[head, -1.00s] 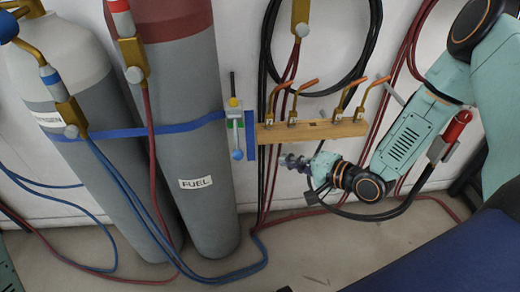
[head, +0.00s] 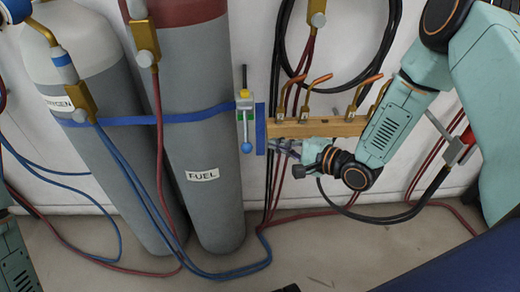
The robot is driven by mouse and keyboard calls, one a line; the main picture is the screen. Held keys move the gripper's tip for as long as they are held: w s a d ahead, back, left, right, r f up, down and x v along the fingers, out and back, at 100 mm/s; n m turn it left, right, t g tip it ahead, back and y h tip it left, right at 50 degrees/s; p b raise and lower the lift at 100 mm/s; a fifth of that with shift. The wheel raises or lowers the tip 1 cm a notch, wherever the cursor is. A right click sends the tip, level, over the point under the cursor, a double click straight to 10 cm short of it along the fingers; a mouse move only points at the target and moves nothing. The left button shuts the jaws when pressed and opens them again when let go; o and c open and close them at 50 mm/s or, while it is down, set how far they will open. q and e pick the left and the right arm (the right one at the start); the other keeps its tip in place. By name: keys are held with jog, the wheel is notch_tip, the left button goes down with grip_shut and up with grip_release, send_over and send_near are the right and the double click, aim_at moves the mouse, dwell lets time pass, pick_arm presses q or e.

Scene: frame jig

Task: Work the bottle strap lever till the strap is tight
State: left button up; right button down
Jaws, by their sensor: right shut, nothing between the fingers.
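The blue bottle strap (head: 200,116) runs across the grey oxygen bottle (head: 95,150) and the grey, red-topped fuel bottle (head: 208,140). It ends at a small strap tightener (head: 243,104) with green and yellow parts, right of the fuel bottle. Its lever (head: 246,147) hangs down and ends in a blue ball. My right gripper (head: 279,147) is shut and empty. It points left, just right of the lever's ball and below the wooden rack, apart from the ball. My left gripper is out of view; part of my left arm shows at the lower left edge.
A wooden rack (head: 318,129) with several copper torch tips stands close above my right gripper. A blue plate (head: 261,129) lies between the tightener and rack. Red, blue and black hoses hang on the wall and cross the floor (head: 310,250).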

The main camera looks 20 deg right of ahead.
aim_at(246, 131)
jog(key=a+b, duration=0.1)
jog(key=a, duration=0.1)
jog(key=w+a+b, duration=0.1)
jog(key=a, duration=0.2)
dwell(0.4)
jog(key=shift+w, duration=0.1)
jog(key=shift+r, duration=0.15)
